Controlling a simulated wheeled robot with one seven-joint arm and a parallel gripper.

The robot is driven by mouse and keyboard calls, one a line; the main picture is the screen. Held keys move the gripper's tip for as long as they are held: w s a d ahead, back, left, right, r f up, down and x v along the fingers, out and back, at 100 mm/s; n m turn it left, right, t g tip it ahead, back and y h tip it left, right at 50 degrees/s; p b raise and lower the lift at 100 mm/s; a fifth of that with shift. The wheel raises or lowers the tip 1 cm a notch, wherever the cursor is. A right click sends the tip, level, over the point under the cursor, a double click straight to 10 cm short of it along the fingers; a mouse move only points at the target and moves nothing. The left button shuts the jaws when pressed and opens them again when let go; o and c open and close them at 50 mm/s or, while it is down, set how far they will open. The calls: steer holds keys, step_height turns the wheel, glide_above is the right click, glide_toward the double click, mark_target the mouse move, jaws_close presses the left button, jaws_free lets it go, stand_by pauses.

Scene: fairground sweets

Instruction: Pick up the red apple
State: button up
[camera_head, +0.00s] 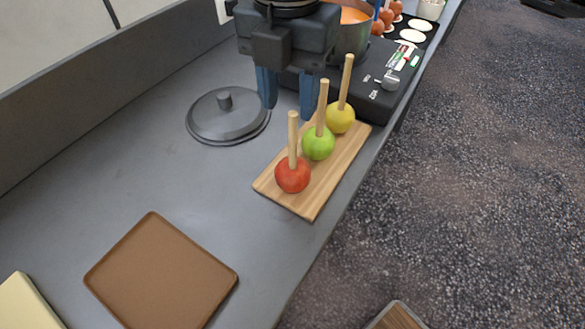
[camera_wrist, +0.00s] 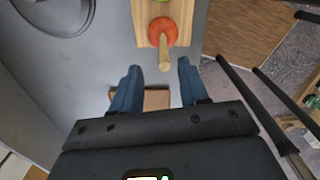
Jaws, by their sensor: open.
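The red apple (camera_head: 292,175) has a wooden stick standing up from it. It sits at the near end of a wooden board (camera_head: 312,205), with a green apple (camera_head: 318,143) and a yellow apple (camera_head: 341,118) on sticks behind it. My gripper (camera_head: 287,108) is open and empty, with its blue fingers pointing down above the counter near the board. In the wrist view the red apple (camera_wrist: 162,31) lies ahead of the fingertips (camera_wrist: 157,68). Its stick points toward the gap between them.
A grey pot lid (camera_head: 228,118) lies on the counter left of the board. A black cooker (camera_head: 380,85) with a pot (camera_head: 352,35) stands behind the apples. A brown square tray (camera_head: 160,275) lies at the front left. The counter between tray and board is clear.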

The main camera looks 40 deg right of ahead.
steer(key=p, duration=0.1)
glide_above(293, 166)
steer(key=shift+w+d+f, duration=0.1)
steer(key=shift+w+f, duration=0.05)
steer(key=shift+f, duration=1.45)
steer(key=shift+w+d+f, duration=0.1)
steer(key=shift+f, duration=1.45)
steer(key=shift+c, duration=0.4)
jaws_close()
